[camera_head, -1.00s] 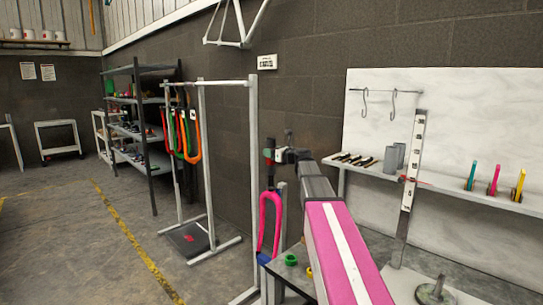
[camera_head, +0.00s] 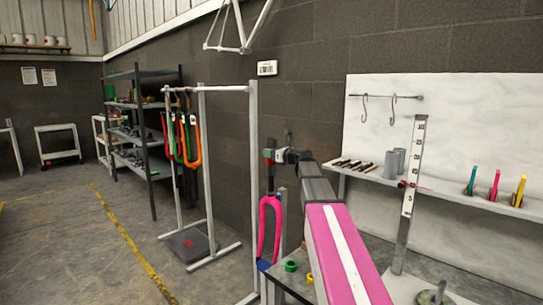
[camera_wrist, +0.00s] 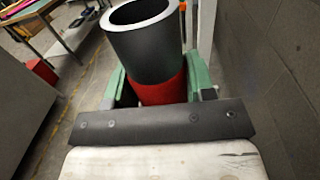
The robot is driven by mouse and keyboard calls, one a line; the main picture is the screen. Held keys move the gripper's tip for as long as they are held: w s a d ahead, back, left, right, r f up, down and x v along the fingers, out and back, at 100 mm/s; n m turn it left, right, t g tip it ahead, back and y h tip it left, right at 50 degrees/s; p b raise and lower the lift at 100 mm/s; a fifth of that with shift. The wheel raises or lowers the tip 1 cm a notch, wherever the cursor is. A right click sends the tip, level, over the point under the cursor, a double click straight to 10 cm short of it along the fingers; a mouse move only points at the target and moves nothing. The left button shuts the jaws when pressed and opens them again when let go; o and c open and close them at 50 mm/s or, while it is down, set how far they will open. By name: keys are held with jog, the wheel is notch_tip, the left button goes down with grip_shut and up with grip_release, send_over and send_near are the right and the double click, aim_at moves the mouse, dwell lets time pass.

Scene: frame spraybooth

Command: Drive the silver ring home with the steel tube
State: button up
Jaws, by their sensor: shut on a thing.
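My gripper (camera_head: 269,156), with green fingers, is shut on a dark grey steel tube (camera_wrist: 142,45) that has a red band around it. The tube's open upper end faces the camera in the wrist view. In the head view the tube stands upright (camera_head: 270,143) above a pink fork (camera_head: 269,222), roughly in line with its stem. I cannot tell how far the tube's lower end reaches over the stem. The silver ring cannot be made out; it is too small or hidden near the fork's top.
A bench (camera_head: 292,283) with green and yellow rings is beside the fork. A shelf (camera_head: 470,197) at right holds dark rods, grey cylinders and coloured tools. A white frame (camera_head: 204,160) with hanging forks stands left. A dark wall is close behind; the left floor is open.

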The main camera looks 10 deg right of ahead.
aim_at(275, 140)
jog(key=shift+r, duration=2.9)
jog(key=shift+r, duration=0.2)
notch_tip(275, 140, up, 7)
jog(key=shift+f, duration=0.2)
jog(key=shift+r, duration=0.2)
dwell(0.3)
jog(key=shift+r, duration=1.9)
jog(key=s+a, duration=0.4)
jog(key=a, duration=0.2)
jog(key=shift+s+a, duration=0.2)
jog(key=shift+s, duration=0.15)
dwell(0.4)
jog(key=shift+f, duration=0.1)
